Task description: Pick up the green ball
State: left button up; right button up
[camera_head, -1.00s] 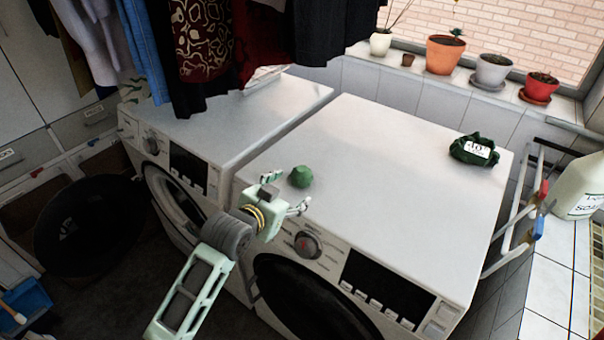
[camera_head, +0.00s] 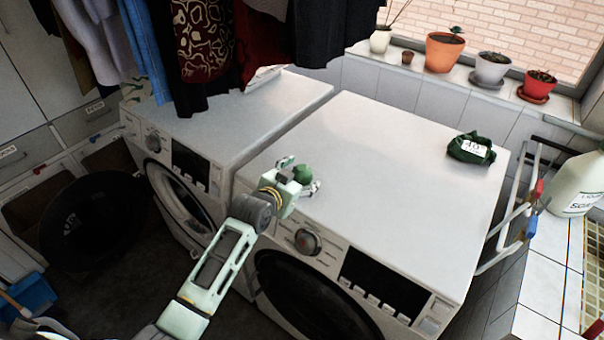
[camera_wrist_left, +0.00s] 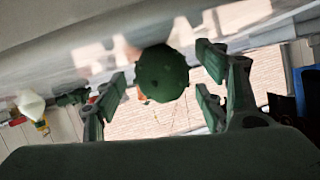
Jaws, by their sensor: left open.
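The green ball (camera_head: 302,173) sits on top of the right-hand washing machine (camera_head: 400,150), near its front left corner. My left gripper (camera_head: 299,175) reaches in from the lower left and is open. Its fingers lie on either side of the ball, and its body partly hides the ball in the head view. In the left wrist view the ball (camera_wrist_left: 162,74) shows between the two spread fingers (camera_wrist_left: 160,85), with a visible gap on each side. My right gripper is not in view.
A green bag with a white label (camera_head: 471,148) lies at the machine's far right. A second washing machine (camera_head: 235,120) stands at left under hanging clothes (camera_head: 205,50). Potted plants (camera_head: 444,52) line the windowsill. A black basket (camera_head: 95,220) is on the floor. The machine top's middle is clear.

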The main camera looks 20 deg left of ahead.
pick_arm(q)
jog(key=c, duration=1.2)
jog(key=shift+r, duration=0.1)
